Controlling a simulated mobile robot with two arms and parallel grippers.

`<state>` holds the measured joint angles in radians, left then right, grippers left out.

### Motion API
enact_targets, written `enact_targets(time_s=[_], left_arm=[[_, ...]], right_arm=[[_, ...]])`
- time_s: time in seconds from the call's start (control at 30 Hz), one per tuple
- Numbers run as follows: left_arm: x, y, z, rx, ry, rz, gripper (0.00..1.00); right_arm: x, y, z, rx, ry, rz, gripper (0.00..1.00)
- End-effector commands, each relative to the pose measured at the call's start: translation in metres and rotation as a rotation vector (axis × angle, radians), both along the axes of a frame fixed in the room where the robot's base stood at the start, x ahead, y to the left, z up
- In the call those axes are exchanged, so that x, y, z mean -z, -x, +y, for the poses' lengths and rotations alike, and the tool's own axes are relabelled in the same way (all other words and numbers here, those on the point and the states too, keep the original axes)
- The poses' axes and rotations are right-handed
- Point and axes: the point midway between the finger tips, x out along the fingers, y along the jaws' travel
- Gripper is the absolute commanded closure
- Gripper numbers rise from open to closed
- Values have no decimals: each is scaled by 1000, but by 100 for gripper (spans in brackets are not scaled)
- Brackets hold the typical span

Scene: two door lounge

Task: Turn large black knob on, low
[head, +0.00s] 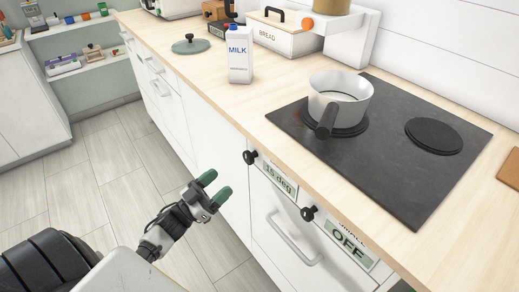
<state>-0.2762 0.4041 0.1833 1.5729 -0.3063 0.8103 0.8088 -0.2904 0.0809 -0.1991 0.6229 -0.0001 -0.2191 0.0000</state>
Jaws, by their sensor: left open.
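Two black knobs stick out of the white counter front below the cooktop. The left knob (250,157) has a display reading "15 deg" beside it. The right knob (309,213) has a display reading "SMALL" and "OFF". No "large" label can be read, and I cannot tell any pointer mark on either knob. My left gripper (213,189) has green fingertips and is open and empty. It is in front of the cabinets, left of and below the left knob, apart from it. Small green bits at the bottom edge may be my right gripper; its jaws cannot be made out.
The black cooktop (390,163) carries a white pot (350,88) with a dark handle toward the front edge. A milk carton (239,60), a lid (191,46) and a bread box (284,38) stand on the wooden counter. A drawer handle (292,238) sticks out below the knobs.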

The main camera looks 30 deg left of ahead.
Motion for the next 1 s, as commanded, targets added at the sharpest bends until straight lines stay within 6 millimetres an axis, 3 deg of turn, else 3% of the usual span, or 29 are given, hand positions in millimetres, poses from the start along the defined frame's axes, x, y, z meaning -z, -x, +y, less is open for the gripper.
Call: enact_targets(time_s=[0.27,0.6,1.0], left_arm=[[-18,-36,-15,1,2,-5,32],[-37,-82,-34,-1,2,-1,32],[-40,-91,-38,-1,1,1,32]], right_arm=[[-5,19,-1,0,2,29,0],[-9,9,0,-1,0,14,0],[-10,7,0,-1,-1,10,0]])
